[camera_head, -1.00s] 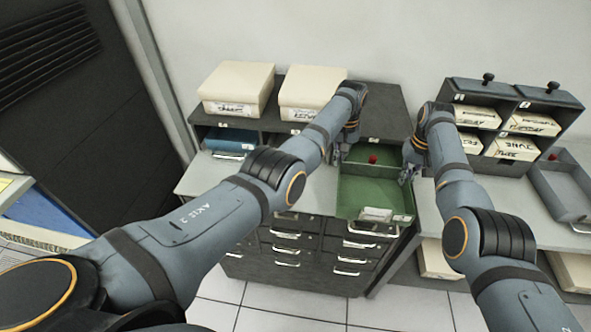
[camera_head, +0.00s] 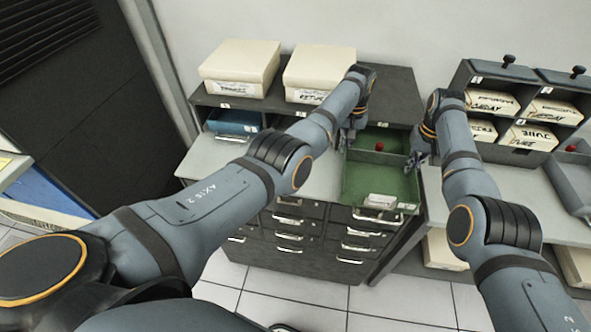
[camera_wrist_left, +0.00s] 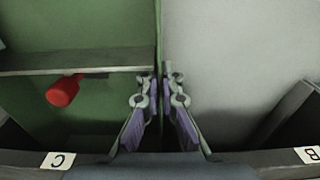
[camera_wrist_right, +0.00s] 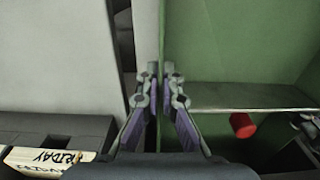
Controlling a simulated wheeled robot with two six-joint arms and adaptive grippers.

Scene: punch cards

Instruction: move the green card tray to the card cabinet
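The green card tray (camera_head: 375,182) is at the right end of the card cabinet (camera_head: 300,245), with its back end at the bay marked C. It has a crosswise divider, a red knob (camera_head: 379,146) and a pale label on its front. My left gripper (camera_head: 345,138) is at the tray's left wall; in the left wrist view its fingers (camera_wrist_left: 160,95) are closed on that wall. My right gripper (camera_head: 416,160) is at the right wall; in the right wrist view its fingers (camera_wrist_right: 160,95) are closed on it. I cannot tell whether the tray touches the cabinet top.
Two cream boxes (camera_head: 240,66) (camera_head: 318,70) stand on the cabinet. A blue tray (camera_head: 236,121) sits in its left bay. At right, a rack (camera_head: 500,72) holds labelled card boxes, and a grey tray (camera_head: 570,180) lies beside it.

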